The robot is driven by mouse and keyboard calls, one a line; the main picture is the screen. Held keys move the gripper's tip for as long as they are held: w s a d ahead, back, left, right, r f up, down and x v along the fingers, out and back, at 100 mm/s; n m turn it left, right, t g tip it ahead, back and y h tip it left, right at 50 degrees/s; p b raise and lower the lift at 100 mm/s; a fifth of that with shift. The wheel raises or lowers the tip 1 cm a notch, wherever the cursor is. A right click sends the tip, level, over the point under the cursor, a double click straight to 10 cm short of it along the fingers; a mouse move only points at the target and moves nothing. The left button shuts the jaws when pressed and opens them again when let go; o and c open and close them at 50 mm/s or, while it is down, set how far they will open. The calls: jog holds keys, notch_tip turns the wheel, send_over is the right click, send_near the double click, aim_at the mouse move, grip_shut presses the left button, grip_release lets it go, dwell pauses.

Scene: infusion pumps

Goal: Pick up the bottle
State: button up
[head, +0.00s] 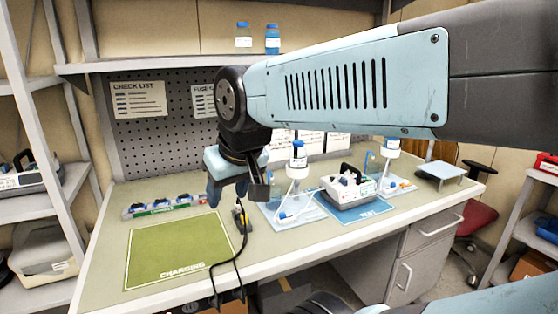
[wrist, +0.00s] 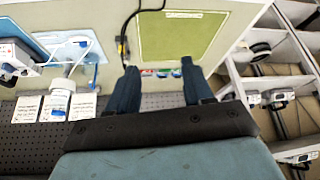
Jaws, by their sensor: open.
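Several bottles are in view, and I cannot tell which one the task means. A white bottle with a blue cap (head: 298,156) stands above the bench on a stand with tubing; a similar bottle also shows in the wrist view (wrist: 58,103). Another white bottle (head: 391,147) is on a stand farther right, partly behind my arm. My gripper (head: 237,192) is open and empty above the bench, left of the nearer stand bottle. Its two fingers (wrist: 161,78) show apart in the wrist view.
A green charging mat (head: 178,250) lies clear at the bench's left. A black cable with a yellow plug (head: 241,222) lies beside it. A pump with a black handle (head: 349,187) sits on a blue mat. Racks stand at both sides.

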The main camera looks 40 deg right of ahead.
jog(key=o, duration=0.7)
jog(key=w+t, duration=0.1)
jog(key=w, duration=0.3)
jog(key=w+d+f+m+t, duration=0.1)
jog(key=w, duration=0.3)
jog(key=w+d+f+m+y, duration=0.1)
jog(key=w, duration=0.3)
jog(key=shift+f+t, duration=0.15)
jog(key=shift+t, duration=0.25)
jog(key=shift+o, duration=0.4)
jog(key=w+d+f+m+t+h, duration=0.1)
jog(key=w+d+m, duration=0.1)
jog(key=w, duration=0.3)
jog(key=shift+w+d+f, duration=0.25)
jog(key=shift+d+f, duration=0.15)
jog(key=shift+d, duration=0.15)
jog(key=m+g+h, duration=0.2)
jog(key=m+h, duration=0.7)
jog(key=h, duration=0.7)
send_near(295, 158)
jog(key=d, duration=0.1)
jog(key=x, duration=0.8)
jog(key=shift+w+d+f, duration=0.1)
jog(key=shift+w+d, duration=0.15)
jog(key=shift+w+x, duration=0.25)
jog(key=shift+x, duration=2.25)
